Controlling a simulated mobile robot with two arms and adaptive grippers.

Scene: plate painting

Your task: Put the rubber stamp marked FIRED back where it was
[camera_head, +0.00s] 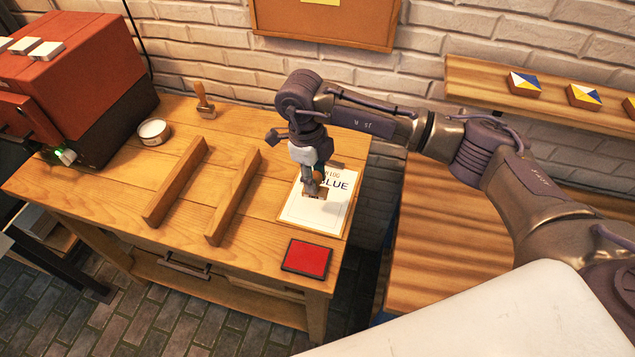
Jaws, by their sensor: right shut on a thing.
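My right gripper (310,178) points down over the white sheet (299,213) on the wooden table. It is shut on a small wooden stamp (318,192), which is at the sheet, beside the printed word BLUE. The gripper partly hides this stamp, and I cannot read a marking on it or tell whether it touches the sheet. Another wooden stamp (206,109) stands upright at the back of the table near the wall. I cannot read its marking either. My left gripper is not in view.
A red ink pad (307,258) lies near the table's front right corner. Two wooden bars (175,182) (233,197) lie on the table. A round tin (153,131) and a red-and-brown box (95,85) are at left. A shelf (470,75) with tiles is at right.

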